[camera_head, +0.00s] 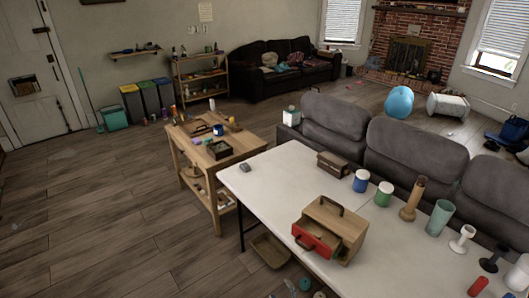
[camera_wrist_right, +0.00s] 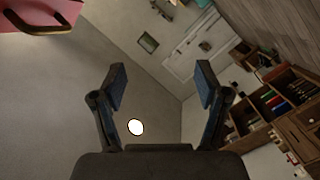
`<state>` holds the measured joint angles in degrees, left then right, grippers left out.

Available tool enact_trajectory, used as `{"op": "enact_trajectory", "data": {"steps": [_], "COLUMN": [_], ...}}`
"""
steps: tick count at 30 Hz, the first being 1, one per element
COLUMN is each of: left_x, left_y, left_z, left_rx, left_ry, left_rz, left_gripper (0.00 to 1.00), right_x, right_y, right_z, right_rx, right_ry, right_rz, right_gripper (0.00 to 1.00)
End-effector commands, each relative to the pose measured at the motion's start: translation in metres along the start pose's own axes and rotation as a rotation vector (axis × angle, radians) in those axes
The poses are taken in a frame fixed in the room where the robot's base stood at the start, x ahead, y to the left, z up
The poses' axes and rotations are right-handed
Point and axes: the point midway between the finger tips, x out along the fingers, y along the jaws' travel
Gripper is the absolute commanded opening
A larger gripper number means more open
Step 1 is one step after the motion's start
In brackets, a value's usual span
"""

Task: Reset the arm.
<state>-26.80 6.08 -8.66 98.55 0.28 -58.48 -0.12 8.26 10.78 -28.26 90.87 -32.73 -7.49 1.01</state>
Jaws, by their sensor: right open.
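My right gripper (camera_wrist_right: 161,86) shows in the right wrist view with its two dark fingers spread apart. Nothing is between them. Behind the fingers are a plain wall or ceiling surface and a round bright light (camera_wrist_right: 136,127). I cannot make out either gripper in the head view. My left gripper does not show in any view.
A white table (camera_head: 262,180) holds a wooden box with a red drawer (camera_head: 330,229), jars, a green cup (camera_head: 439,217) and other items. A grey sofa (camera_head: 398,150) stands behind it. A wooden cart (camera_head: 230,150) stands left. The left floor is clear.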

Motion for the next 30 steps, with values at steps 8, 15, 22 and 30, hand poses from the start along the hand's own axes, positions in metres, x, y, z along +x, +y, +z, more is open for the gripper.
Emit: {"op": "enact_trajectory", "data": {"steps": [8,15,22,30], "left_x": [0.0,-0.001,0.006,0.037], "left_y": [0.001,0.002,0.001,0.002], "left_z": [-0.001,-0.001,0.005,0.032], "left_rx": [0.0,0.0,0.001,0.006], "left_ry": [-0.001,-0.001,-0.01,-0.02], "left_rz": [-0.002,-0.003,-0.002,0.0], "left_gripper": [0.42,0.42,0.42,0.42], "right_x": [-0.142,-0.283,-0.372,-0.388], "right_y": [-0.099,-0.179,-0.224,-0.253], "right_z": [0.164,0.22,0.228,0.251], "right_rx": [0.421,0.669,0.796,0.786], "right_ry": [-0.667,-1.101,-1.339,-1.342], "right_rz": [-0.111,-0.247,-0.344,-0.351], "right_gripper": [0.74,0.74,0.74,0.74]}}
